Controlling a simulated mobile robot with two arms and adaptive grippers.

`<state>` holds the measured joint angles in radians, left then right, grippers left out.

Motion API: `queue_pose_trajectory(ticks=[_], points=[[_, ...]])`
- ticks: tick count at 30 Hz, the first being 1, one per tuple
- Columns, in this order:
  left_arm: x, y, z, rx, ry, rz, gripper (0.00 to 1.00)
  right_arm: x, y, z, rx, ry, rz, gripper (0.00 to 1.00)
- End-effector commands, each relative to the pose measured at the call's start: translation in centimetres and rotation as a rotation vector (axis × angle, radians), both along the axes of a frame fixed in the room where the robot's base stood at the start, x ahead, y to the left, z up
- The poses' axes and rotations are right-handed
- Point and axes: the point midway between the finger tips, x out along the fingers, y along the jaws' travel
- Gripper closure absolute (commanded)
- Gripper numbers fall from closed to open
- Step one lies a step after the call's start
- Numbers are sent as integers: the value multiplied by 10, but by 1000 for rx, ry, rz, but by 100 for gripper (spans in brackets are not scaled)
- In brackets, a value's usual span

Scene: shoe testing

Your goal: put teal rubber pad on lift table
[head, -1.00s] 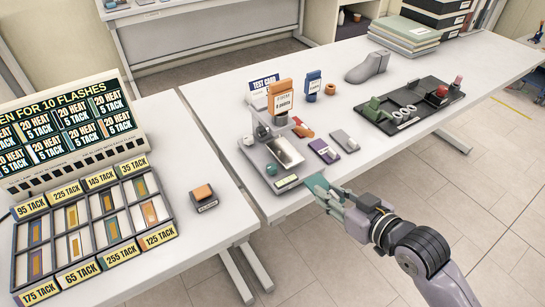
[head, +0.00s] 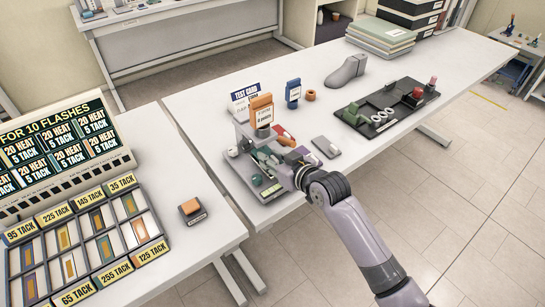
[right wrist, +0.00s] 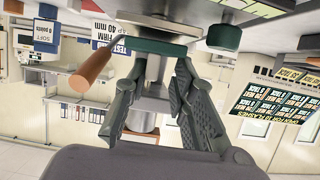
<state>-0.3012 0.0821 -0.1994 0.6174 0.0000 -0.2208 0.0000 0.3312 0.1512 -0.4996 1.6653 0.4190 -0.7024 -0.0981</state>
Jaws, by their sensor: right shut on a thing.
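My right gripper (head: 276,163) reaches in from the lower right over the small test stand (head: 247,174). It is shut on the teal rubber pad (head: 263,154), which is partly hidden by the fingers in the head view. In the right wrist view, which is upside down, the pad (right wrist: 158,48) shows edge-on at the fingertips (right wrist: 160,60). It lies close to the silver plate of the lift table (right wrist: 150,28); I cannot tell whether they touch. In the head view the plate is mostly hidden by the gripper. My left gripper is not in view.
A grey card (head: 326,147) lies to the right, and a black tray (head: 385,108) and grey shoe form (head: 346,72) are farther back. A sample rack (head: 88,240) fills the left table.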

Motion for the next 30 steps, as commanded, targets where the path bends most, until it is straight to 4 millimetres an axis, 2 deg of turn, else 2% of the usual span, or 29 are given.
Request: queue_pose_trajectory(ticks=[1,12,13,22,30], points=[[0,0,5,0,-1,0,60,-1,-1,-2,-3,5,-1,100],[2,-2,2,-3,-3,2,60,-2,-2,-8,-3,3,-1,100],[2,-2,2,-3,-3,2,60,-2,-2,-8,-2,4,-1,76],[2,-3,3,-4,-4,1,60,-2,-2,-7,-2,4,-1,56],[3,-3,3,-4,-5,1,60,-2,-2,-7,-2,4,-1,56]])
